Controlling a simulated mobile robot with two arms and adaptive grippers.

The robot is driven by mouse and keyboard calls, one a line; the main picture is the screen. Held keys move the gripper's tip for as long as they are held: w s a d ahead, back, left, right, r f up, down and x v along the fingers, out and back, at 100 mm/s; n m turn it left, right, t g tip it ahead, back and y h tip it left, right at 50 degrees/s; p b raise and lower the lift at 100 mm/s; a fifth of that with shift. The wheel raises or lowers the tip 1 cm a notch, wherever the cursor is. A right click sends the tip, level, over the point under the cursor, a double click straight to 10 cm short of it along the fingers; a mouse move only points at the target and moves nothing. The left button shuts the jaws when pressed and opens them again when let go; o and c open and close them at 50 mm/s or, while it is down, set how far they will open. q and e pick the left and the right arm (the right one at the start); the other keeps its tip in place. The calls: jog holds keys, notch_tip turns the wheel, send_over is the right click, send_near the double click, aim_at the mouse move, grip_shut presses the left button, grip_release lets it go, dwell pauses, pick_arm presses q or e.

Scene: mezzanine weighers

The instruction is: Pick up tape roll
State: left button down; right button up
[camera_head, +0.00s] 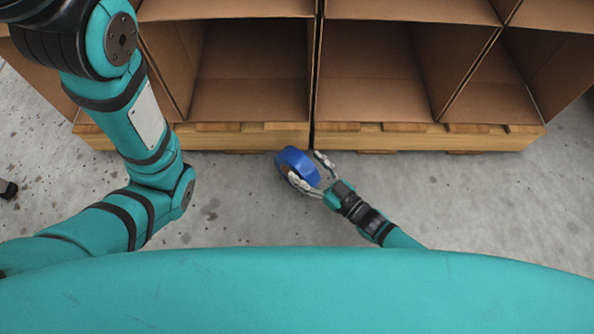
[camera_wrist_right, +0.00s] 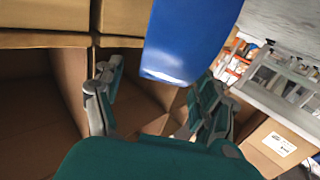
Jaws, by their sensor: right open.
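The blue tape roll (camera_head: 297,163) shows in the head view, in front of the wooden pallets and near the gap between them. I cannot tell whether it rests on the floor. My right gripper (camera_head: 310,168) is open at its right side; one finger overlaps the roll in the picture and the other is apart from it. In the right wrist view, the roll (camera_wrist_right: 185,40) reaches down from the top edge, and the open fingers (camera_wrist_right: 158,95) show on either side of its lower end. Contact is not clear. My left arm shows at the left, but its gripper is not in view.
Open cardboard boxes (camera_head: 252,70) stand on wooden pallets (camera_head: 400,137) just behind the roll. The grey concrete floor (camera_head: 480,200) is clear at right. A small dark object (camera_head: 8,189) lies at the far left edge. Shelving (camera_wrist_right: 285,80) shows in the wrist view.

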aim_at(297, 159)
jog(key=b+x, duration=0.2)
jog(key=x, duration=0.1)
jog(key=shift+w+a, duration=0.25)
jog(key=shift+a, duration=0.05)
jog(key=shift+w+a, duration=0.1)
jog(key=shift+r, duration=0.1)
grip_shut()
